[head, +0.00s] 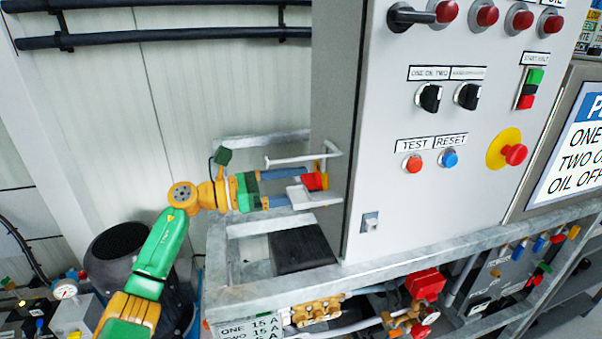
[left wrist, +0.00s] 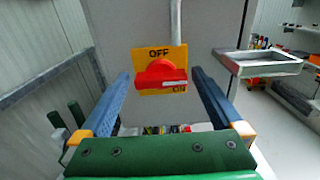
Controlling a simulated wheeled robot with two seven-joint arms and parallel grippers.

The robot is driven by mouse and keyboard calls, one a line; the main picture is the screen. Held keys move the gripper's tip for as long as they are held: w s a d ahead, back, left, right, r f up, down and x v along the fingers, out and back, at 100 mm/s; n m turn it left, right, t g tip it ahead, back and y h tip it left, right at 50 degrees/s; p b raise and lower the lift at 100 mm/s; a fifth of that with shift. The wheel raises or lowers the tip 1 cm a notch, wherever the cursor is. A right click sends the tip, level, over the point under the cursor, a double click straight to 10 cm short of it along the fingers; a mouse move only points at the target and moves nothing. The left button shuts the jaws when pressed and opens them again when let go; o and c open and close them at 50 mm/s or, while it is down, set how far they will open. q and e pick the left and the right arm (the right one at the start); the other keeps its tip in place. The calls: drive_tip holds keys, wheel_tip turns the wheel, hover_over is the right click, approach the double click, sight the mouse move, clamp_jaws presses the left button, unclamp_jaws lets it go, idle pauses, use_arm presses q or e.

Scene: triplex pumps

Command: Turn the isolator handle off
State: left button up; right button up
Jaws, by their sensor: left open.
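The isolator handle (head: 315,181) is red and sits on the left side wall of the grey cabinet. In the left wrist view the red handle (left wrist: 160,75) lies roughly level on a yellow plate (left wrist: 180,57), marked OFF at the top and ON at the lower right. A pale mark on the handle's right end is close to ON. My left gripper (head: 297,187) is open, with its blue fingers on either side of the handle. In the left wrist view a gap shows between the handle and each finger. My right gripper is not in view.
The cabinet front (head: 440,200) carries black knobs, lamps and a red emergency button (head: 515,154) on yellow. A pale rail (head: 300,158) runs close above the gripper. The galvanised frame (head: 275,281) lies below, with a dark motor (head: 120,250) at left.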

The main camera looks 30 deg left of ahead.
use_arm(q)
drive_tip(key=shift+w+d+f, duration=0.1)
drive_tip(key=shift+w+d, duration=0.1)
drive_tip(key=shift+d, duration=0.1)
drive_tip(key=shift+a, duration=0.1)
drive_tip(key=c, duration=1.2)
drive_tip(key=shift+o, duration=0.2)
drive_tip(key=shift+n, duration=0.3)
drive_tip(key=shift+a+f+n+p, duration=0.1)
drive_tip(key=shift+n+p, duration=1.2)
drive_tip(key=shift+n, duration=3.05)
drive_tip(key=shift+a+f+n+p, duration=0.1)
drive_tip(key=shift+n+p, duration=1.15)
drive_tip(key=shift+n, duration=3.1)
drive_tip(key=shift+d, duration=0.1)
